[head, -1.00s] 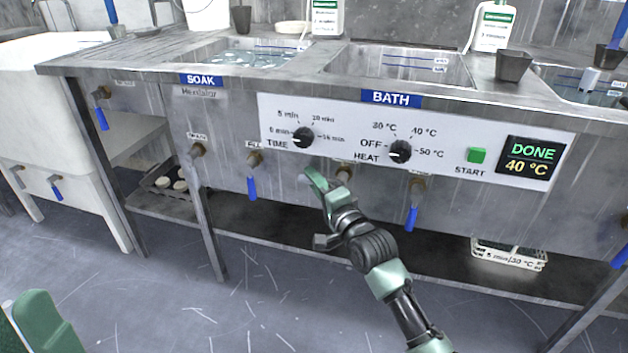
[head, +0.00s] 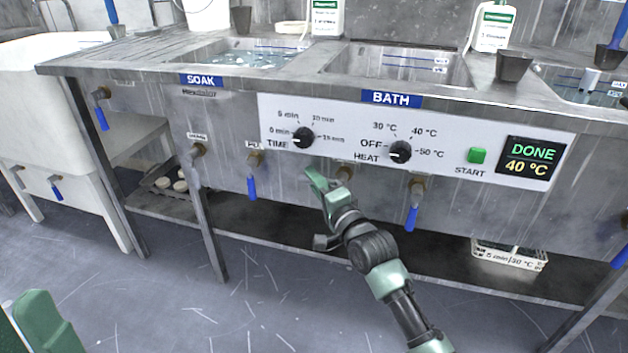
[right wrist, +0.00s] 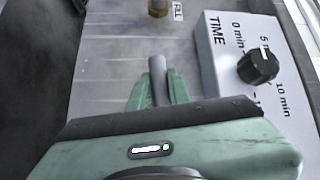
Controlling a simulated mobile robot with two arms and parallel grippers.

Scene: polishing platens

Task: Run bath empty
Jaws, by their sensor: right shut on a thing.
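The bath (head: 395,72) is the middle basin, with blue level marks on its inner wall; I cannot make out water in it. Its display (head: 529,160) reads DONE, 40 °C. The TIME knob (head: 303,138), HEAT knob (head: 400,152) and green START button (head: 476,156) are on its front panel. My left gripper is not visible.
The FILL valve (head: 254,160) with a blue lever is left of my right gripper. Another blue-levered valve (head: 413,200) hangs to its right. The soak basin (head: 245,55) holds liquid. A white basket (head: 508,256) is on the lower shelf. The floor in front is clear.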

